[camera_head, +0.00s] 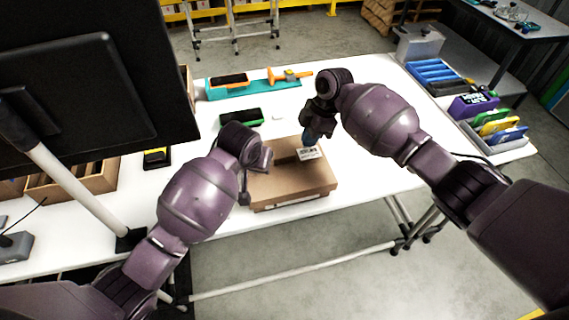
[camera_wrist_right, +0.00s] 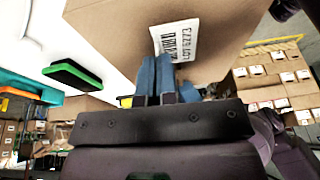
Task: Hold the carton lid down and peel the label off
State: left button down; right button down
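A closed brown carton (camera_head: 290,187) lies on the white table in front of me, turned slightly. A white printed label (camera_head: 308,154) is on its top near the far right edge. The label (camera_wrist_right: 178,40) also shows in the right wrist view, looking flat on the cardboard. My right gripper (camera_head: 307,139) is over that edge, its blue fingers (camera_wrist_right: 155,62) close together with tips at the label's border. Whether a label corner is between them I cannot tell. My left gripper (camera_head: 263,161) is at the carton's left far side, at lid height; its fingers are mostly hidden by the wrist.
A black-and-green tool (camera_head: 240,116) lies behind the carton. Further back is a teal tray (camera_head: 255,84) with an orange tool. A dark monitor (camera_head: 95,80) on a stand blocks the left. Bins of coloured items (camera_head: 498,124) stand at the right. The table right of the carton is clear.

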pick_arm(q)
jog(key=shift+f, duration=0.1)
pick_arm(e)
jog(key=shift+r, duration=0.3)
jog(key=shift+r, duration=2.35)
pick_arm(q)
jog(key=shift+r+p, duration=0.3)
jog(key=shift+r, duration=1.1)
pick_arm(e)
jog(key=shift+r, duration=0.15)
pick_arm(q)
jog(key=shift+r, duration=2.2)
jog(key=shift+r, duration=0.1)
jog(key=v, duration=1.2)
